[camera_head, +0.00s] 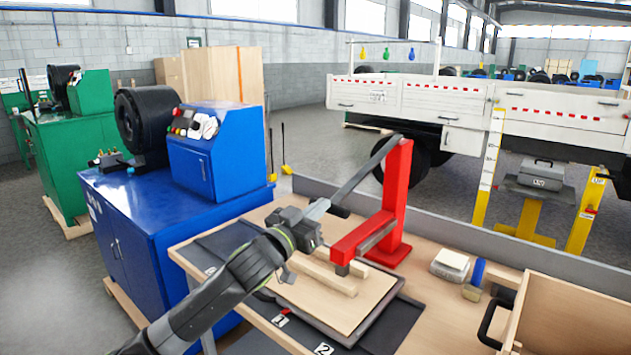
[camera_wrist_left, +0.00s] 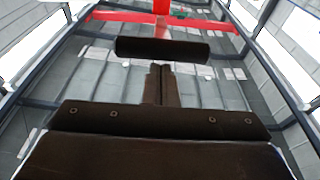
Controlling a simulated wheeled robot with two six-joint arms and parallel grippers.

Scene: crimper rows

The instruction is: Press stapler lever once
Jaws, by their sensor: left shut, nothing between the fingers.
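The red stapler (camera_head: 397,200) stands upright on the bench, with a red arm reaching left over wooden strips (camera_head: 325,275). Its grey lever (camera_head: 365,170) slopes down to the left from the top of the post and ends in a black handle (camera_head: 340,211). My left gripper (camera_head: 318,208) is shut and empty, close beside the lever's lower end. In the left wrist view the closed fingertips (camera_wrist_left: 160,70) point at the black handle bar (camera_wrist_left: 160,48), just short of it or touching; I cannot tell which. Red stapler parts show beyond it. My right gripper is not in view.
The strips lie on a pale board (camera_head: 335,300) over dark mats labelled 1 and 2. A blue machine (camera_head: 205,150) stands left of the bench.

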